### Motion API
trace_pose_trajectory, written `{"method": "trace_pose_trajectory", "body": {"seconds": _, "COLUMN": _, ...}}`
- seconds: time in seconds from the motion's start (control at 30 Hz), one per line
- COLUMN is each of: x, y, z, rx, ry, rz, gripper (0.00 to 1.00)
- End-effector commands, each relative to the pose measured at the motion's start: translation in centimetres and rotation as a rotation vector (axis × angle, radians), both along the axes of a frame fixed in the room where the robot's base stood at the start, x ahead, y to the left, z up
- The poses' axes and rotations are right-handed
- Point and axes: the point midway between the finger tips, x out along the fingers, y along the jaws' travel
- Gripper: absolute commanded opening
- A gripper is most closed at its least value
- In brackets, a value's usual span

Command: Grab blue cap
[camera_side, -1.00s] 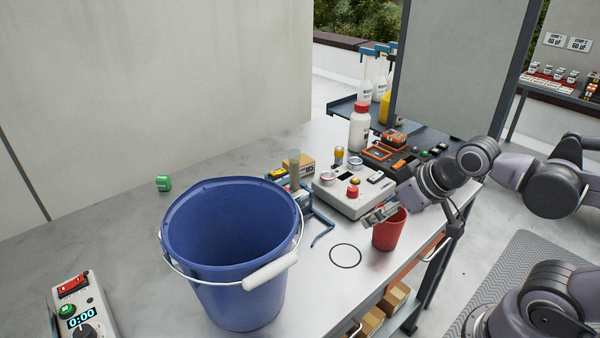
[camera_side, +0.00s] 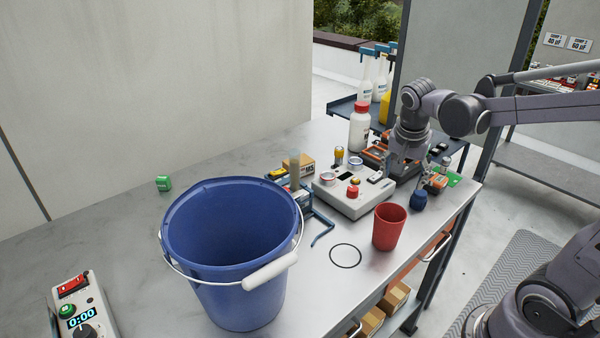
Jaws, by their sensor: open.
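A small dark blue cap (camera_side: 418,200) stands on the grey table near its right edge, just behind and to the right of the red cup (camera_side: 389,227). My gripper (camera_side: 395,174) points down above the grey control box's right end, up and to the left of the blue cap in the picture. It is open, with nothing seen between its fingers. The fingertips are small and hard to make out against the box. I see no contact with the cap.
A large blue bucket (camera_side: 228,298) with a white handle stands at the front left. The control box (camera_side: 348,200) with buttons, a white bottle with a red lid (camera_side: 360,127) and an orange device (camera_side: 437,182) crowd the back right. A black ring (camera_side: 345,256) lies in front.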

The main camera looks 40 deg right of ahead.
Motion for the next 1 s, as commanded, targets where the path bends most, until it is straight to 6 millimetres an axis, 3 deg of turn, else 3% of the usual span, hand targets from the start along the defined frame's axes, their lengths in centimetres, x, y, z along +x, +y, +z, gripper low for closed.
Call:
{"method": "trace_pose_trajectory", "body": {"seconds": 0.1, "x": 0.6, "y": -3.1, "z": -0.6, "rx": -0.016, "ry": 0.025, "rz": -0.263, "gripper": 0.67}}
{"method": "trace_pose_trajectory", "body": {"seconds": 0.33, "x": 0.7, "y": -6.6, "z": -1.5, "rx": -0.058, "ry": 0.039, "rz": -0.591, "gripper": 0.67}}
{"method": "trace_pose_trajectory", "body": {"seconds": 1.0, "x": -0.1, "y": -9.1, "z": -7.0, "rx": -0.066, "ry": 0.038, "rz": -0.649, "gripper": 0.67}}
